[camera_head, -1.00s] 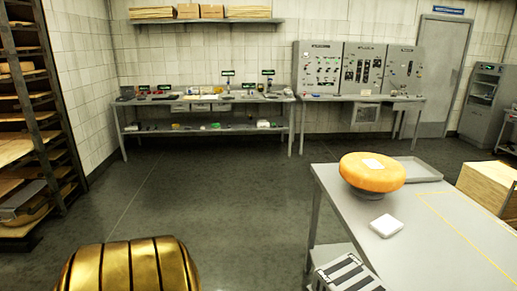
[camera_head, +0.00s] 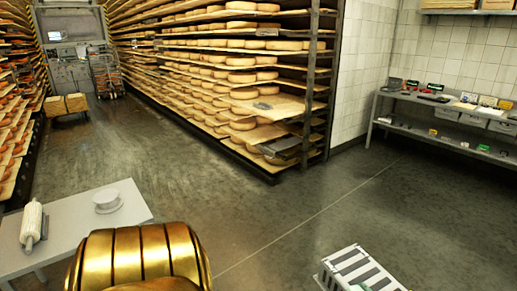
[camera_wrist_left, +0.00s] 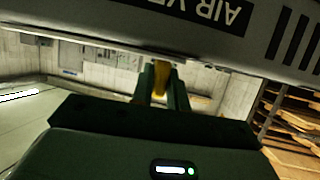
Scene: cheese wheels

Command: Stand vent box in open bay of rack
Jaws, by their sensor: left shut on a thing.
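The vent box (camera_head: 358,272) is a pale box with black slots, at the bottom right of centre in the head view, cut off by the frame edge. In the left wrist view the vent box (camera_wrist_left: 185,22) fills the top, its dark "AIR VE" label upside down. My left gripper (camera_wrist_left: 162,78) shows there with its fingers shut on the box's edge. Tall racks (camera_head: 225,85) hold many cheese wheels on wooden shelves in the head view. I cannot tell which bay is open. My right gripper is not in view.
A small table (camera_head: 80,232) with a white roller (camera_head: 33,224) and a pale round dish (camera_head: 106,199) stands at the lower left. A steel workbench (camera_head: 440,138) with small devices is against the tiled wall at right. Open grey floor (camera_head: 270,215) lies between.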

